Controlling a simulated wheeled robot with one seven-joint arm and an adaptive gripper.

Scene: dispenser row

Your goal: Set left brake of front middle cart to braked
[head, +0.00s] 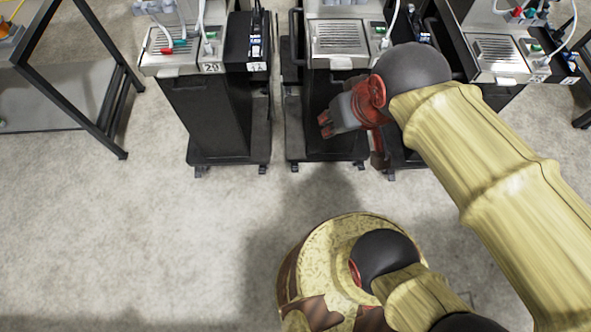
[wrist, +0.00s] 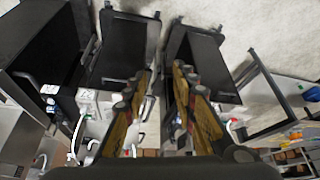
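The front middle cart (head: 325,90) stands upright in the head view, a dark column with a metal-topped tray and a low dark base. A small dark caster (head: 294,167) shows at its base's left front corner, and another (head: 360,165) at the right front. The brake is too small for its setting to be read. My gripper (head: 350,138) is above and in front of this cart's right part, hiding some of it. In the wrist view my gripper (wrist: 161,70) has its two fingers apart, with nothing between them. Dark cart columns show beyond the fingers.
A left cart (head: 205,115) and a right cart (head: 490,50) stand close beside the middle one, with narrow gaps between. A black-framed table (head: 118,110) is at the far left. The pale floor (head: 120,230) before the carts is clear.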

